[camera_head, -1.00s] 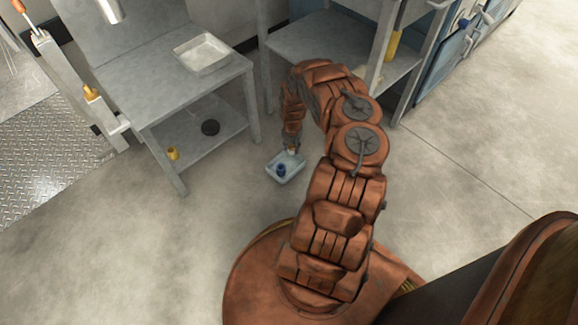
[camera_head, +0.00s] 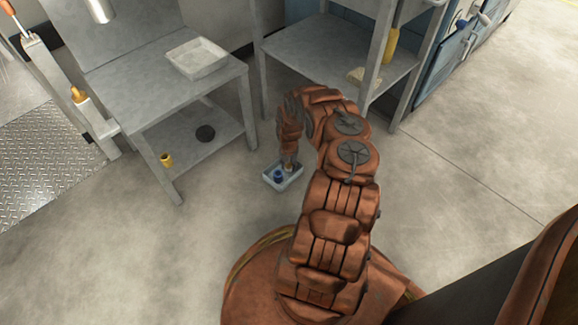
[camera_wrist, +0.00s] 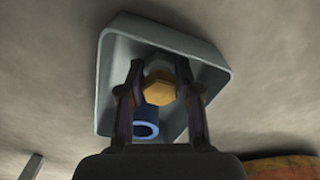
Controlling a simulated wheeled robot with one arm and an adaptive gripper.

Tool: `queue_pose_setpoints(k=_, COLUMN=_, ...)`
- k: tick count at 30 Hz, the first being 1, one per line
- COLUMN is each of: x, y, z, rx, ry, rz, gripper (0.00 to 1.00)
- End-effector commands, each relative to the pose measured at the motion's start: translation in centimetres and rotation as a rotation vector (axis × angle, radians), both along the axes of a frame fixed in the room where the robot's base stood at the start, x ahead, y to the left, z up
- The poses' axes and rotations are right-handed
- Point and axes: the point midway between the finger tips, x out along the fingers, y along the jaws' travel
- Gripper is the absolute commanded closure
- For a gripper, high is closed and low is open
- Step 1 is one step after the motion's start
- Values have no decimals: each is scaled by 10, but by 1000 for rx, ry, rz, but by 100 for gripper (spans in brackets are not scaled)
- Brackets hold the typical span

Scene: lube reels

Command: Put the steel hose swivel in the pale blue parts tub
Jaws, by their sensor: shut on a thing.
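The pale blue parts tub (camera_head: 287,186) sits on the floor in the head view, with a dark blue part (camera_head: 278,175) in it. The tub (camera_wrist: 106,75) fills the middle of the wrist view, and the hollow blue part (camera_wrist: 145,130) shows behind my fingers. My gripper (camera_wrist: 160,85) is shut on the hose swivel (camera_wrist: 158,92), which shows a brass-coloured hex end; the rest is mostly hidden. In the head view my gripper (camera_head: 289,164) points down at the tub's far side. I cannot tell whether the swivel touches the tub floor.
A grey bench (camera_head: 140,92) with a shallow tray (camera_head: 197,58) on top stands at the left. Another metal table (camera_head: 325,50) stands behind the arm. The floor at right is clear.

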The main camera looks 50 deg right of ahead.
Motion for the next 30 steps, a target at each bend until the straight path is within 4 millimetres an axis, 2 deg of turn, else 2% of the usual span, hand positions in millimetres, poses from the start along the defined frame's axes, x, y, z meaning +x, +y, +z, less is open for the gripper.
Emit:
queue_pose_setpoints(k=2, x=0, y=0, z=-2, rx=1, ry=0, rz=0, gripper=100)
queue_pose_setpoints(k=3, x=0, y=1, z=-3, rx=1, ry=0, rz=0, gripper=65)
queue_pose_setpoints(k=10, x=0, y=0, z=-3, rx=1, ry=0, rz=0, gripper=41)
queue_pose_setpoints(k=22, x=0, y=0, z=1, rx=0, ry=0, rz=0, gripper=41)
queue_pose_setpoints(k=30, x=-1, y=0, z=48, rx=1, ry=1, rz=0, gripper=41)
